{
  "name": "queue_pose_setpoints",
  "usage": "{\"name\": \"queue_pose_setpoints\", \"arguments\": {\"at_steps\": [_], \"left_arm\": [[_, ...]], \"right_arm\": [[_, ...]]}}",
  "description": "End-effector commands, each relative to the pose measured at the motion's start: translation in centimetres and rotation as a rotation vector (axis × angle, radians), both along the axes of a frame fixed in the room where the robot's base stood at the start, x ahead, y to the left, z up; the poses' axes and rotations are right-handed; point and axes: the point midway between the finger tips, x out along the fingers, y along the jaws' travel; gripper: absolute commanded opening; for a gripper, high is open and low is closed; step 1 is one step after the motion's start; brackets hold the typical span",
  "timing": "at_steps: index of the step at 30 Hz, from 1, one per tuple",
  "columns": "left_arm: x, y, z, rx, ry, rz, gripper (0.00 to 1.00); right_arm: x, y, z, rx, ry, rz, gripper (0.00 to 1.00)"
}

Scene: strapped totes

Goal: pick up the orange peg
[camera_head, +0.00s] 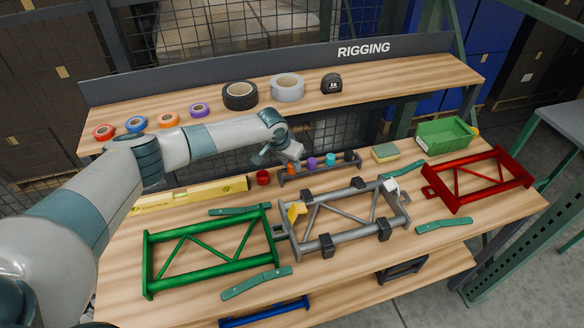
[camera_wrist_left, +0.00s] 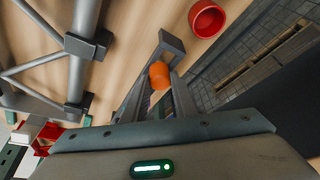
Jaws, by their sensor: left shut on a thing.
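The orange peg (camera_head: 291,169) is at the left end of a dark grey peg rack (camera_head: 318,171), beside a purple peg (camera_head: 312,163), a teal peg (camera_head: 331,159) and a dark peg (camera_head: 348,156). My left gripper (camera_head: 288,161) reaches down over the left end of the rack and is shut on the orange peg. In the left wrist view the orange peg (camera_wrist_left: 160,75) shows between the fingers, near the rack's end block (camera_wrist_left: 172,44). Whether the peg is still seated in the rack cannot be told. My right gripper is not in view.
A red cup (camera_head: 263,177) stands just left of the rack. A grey frame with clamps (camera_head: 345,222) lies in front, between a green frame (camera_head: 207,253) and a red frame (camera_head: 479,181). A sponge (camera_head: 385,152) and a green bin (camera_head: 444,136) are to the right.

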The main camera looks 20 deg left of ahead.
Motion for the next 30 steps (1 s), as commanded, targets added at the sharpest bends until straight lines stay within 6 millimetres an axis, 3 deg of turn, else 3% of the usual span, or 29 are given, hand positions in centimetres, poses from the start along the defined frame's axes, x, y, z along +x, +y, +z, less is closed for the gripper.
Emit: {"name": "queue_pose_setpoints", "arguments": {"at_steps": [8, 15, 30], "left_arm": [[0.1, 0.0, 0.8, 0.000, -0.001, 0.000, 0.02], [0.1, 0.0, 4.0, -0.002, -0.005, -0.002, 0.02], [-4.1, -8.4, 9.3, -0.001, -0.003, -0.004, 0.02]], "right_arm": [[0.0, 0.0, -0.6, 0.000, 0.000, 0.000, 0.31], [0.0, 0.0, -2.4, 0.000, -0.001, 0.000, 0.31], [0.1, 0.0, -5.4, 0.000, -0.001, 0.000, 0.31]]}}
